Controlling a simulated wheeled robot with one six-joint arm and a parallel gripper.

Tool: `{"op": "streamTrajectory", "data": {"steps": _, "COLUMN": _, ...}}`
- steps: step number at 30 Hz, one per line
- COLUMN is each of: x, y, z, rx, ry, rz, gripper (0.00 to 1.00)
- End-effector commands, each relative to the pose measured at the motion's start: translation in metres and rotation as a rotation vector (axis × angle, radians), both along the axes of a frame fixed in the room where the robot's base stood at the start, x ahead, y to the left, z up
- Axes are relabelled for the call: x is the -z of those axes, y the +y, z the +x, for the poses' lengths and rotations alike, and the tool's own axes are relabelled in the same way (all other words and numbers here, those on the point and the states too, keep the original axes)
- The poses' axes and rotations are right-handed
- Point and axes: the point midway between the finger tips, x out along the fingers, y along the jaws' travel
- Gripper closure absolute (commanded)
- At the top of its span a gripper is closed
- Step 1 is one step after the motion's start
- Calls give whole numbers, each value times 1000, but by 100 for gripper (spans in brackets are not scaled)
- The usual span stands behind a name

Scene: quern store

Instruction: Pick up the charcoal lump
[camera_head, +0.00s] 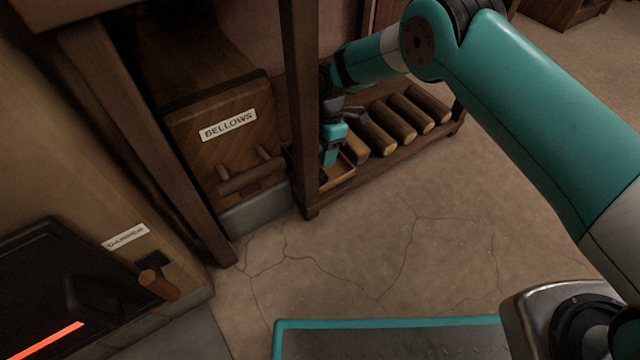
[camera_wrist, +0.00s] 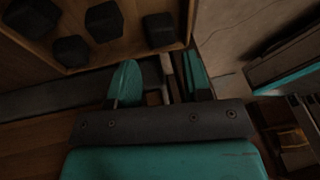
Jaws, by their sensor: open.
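In the wrist view, several dark, blocky charcoal lumps lie in a wooden tray (camera_wrist: 188,12). One charcoal lump (camera_wrist: 160,30) is near the tray's right wall, just beyond my fingertips and roughly in line with the gap between them. The others, such as this lump (camera_wrist: 103,20) and this lump (camera_wrist: 70,50), lie further left. My gripper (camera_wrist: 160,66) is open, with its teal fingers apart and nothing seen between them but parts of the background. In the head view my gripper (camera_head: 330,157) points down at the small tray (camera_head: 346,181); the lumps cannot be made out there.
A dark wooden post (camera_head: 303,100) stands close to the left of my gripper. Cut logs (camera_head: 405,118) lie on the low rack to the right. A bellows box (camera_head: 225,150) is to the left. A hearth with a glowing orange strip (camera_head: 45,340) is lower left. The cracked floor (camera_head: 400,240) is clear.

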Motion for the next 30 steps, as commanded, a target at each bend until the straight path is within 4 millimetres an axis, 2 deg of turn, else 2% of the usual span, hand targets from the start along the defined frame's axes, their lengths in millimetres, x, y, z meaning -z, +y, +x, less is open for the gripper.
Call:
{"op": "streamTrajectory", "data": {"steps": 1, "x": 8, "y": 1, "z": -1, "rx": 0, "ry": 0, "rz": 0, "gripper": 55}}
{"op": "streamTrajectory", "data": {"steps": 8, "x": 16, "y": 1, "z": -4, "rx": 1, "ry": -1, "rz": 0, "gripper": 55}}
{"op": "streamTrajectory", "data": {"steps": 18, "x": 59, "y": 3, "z": -14, "rx": 1, "ry": 0, "rz": -2, "gripper": 55}}
{"op": "streamTrajectory", "data": {"steps": 27, "x": 60, "y": 4, "z": -16, "rx": 1, "ry": 0, "rz": 0, "gripper": 55}}
{"op": "streamTrajectory", "data": {"steps": 30, "x": 60, "y": 4, "z": -16, "rx": 1, "ry": 0, "rz": 0, "gripper": 78}}
